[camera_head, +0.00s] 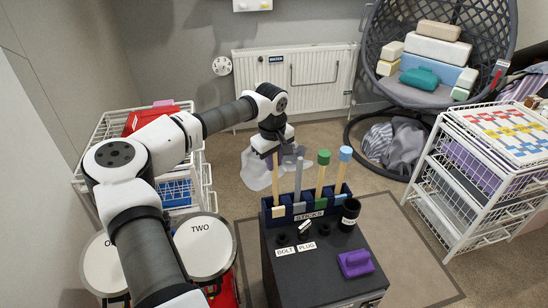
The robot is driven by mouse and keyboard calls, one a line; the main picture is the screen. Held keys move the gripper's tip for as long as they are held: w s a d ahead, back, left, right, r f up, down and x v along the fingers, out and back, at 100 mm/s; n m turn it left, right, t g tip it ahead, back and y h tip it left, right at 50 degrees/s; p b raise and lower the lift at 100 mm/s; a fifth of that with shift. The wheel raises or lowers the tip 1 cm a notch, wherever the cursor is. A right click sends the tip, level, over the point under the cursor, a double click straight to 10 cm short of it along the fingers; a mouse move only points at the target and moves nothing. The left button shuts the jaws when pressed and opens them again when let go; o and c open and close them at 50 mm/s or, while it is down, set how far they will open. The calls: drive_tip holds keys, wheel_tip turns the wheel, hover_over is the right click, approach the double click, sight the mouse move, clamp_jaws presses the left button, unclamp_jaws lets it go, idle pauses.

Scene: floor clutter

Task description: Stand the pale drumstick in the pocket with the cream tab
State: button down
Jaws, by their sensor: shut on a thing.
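The pale drumstick (276,180) is upright at the left end of the dark blue stick holder (267,218). Its lower end meets the leftmost pocket, the one with the cream tab (279,212), and goes out of sight there. I cannot tell how deep it sits. My gripper (275,151) is shut on the drumstick's upper end, above the holder. A grey stick (299,180), a stick with a green top (322,172) and a stick with a blue top (344,168) stand in the other pockets.
The holder stands on a dark cabinet (310,280) with a purple block (355,263), a black cup (349,214) and small parts by BOLT and PLUG labels. Two drums (202,247) stand left. White wire racks (480,185) stand right. A radiator (295,80) is behind.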

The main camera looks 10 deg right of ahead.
drive_tip(key=shift+f+b, duration=1.2)
drive_tip(key=shift+f, duration=1.15)
drive_tip(key=c, duration=1.3)
unclamp_jaws()
drive_tip(key=shift+o, duration=0.2)
wheel_tip(320, 180, up, 14)
drive_tip(key=s+p, duration=0.1)
drive_tip(key=p, duration=0.7)
drive_tip(key=shift+s+a, duration=0.2)
drive_tip(key=shift+a, duration=0.2)
drive_tip(key=shift+f, duration=0.1)
